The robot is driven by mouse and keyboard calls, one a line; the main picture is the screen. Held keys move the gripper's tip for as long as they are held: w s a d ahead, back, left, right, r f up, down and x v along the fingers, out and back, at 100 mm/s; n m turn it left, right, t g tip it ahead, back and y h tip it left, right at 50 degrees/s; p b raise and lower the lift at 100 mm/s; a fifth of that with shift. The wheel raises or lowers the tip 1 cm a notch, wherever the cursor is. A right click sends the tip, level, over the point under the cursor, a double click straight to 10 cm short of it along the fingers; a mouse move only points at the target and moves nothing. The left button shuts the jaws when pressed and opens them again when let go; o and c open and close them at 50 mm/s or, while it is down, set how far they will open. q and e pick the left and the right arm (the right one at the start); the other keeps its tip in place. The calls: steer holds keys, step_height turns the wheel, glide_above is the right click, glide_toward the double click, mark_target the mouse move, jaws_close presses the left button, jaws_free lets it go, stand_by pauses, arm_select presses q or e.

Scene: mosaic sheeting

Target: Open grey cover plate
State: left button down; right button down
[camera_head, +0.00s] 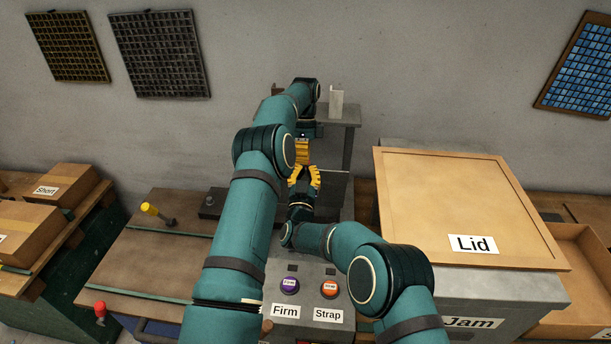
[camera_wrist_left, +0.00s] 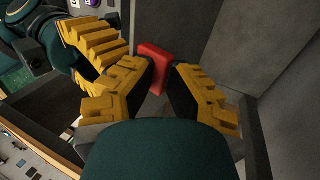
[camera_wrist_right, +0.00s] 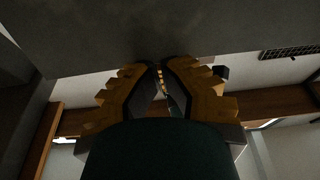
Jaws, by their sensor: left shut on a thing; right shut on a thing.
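My left gripper (camera_head: 302,153) reaches down at the back of the grey machine (camera_head: 262,318). In the left wrist view, its fingers close on a red block (camera_wrist_left: 155,60) next to grey walls. My right gripper (camera_head: 304,172) is just in front of it, its yellow fingers close to the left ones. In the right wrist view its fingertips (camera_wrist_right: 158,72) come together below the edge of a flat grey surface (camera_wrist_right: 150,30), perhaps the cover plate. What they grip is too dark to make out. Arms and grippers hide much of the plate area in the head view.
A purple button (camera_head: 289,287) and an orange button (camera_head: 329,288) sit on the front panel. A box marked Jam with a tan board marked Lid (camera_head: 420,200) stands close on the right. A wooden bench (camera_head: 150,265) with a yellow-knobbed lever (camera_head: 150,208) is left.

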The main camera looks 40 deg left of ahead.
arm_select(q)
steer(key=shift+s+f, duration=0.15)
steer(key=shift+f, duration=0.5)
steer(key=c, duration=1.1)
jaws_free()
steer(key=shift+o, duration=0.6)
steer(key=shift+a+f, duration=0.1)
steer(key=shift+f, duration=0.05)
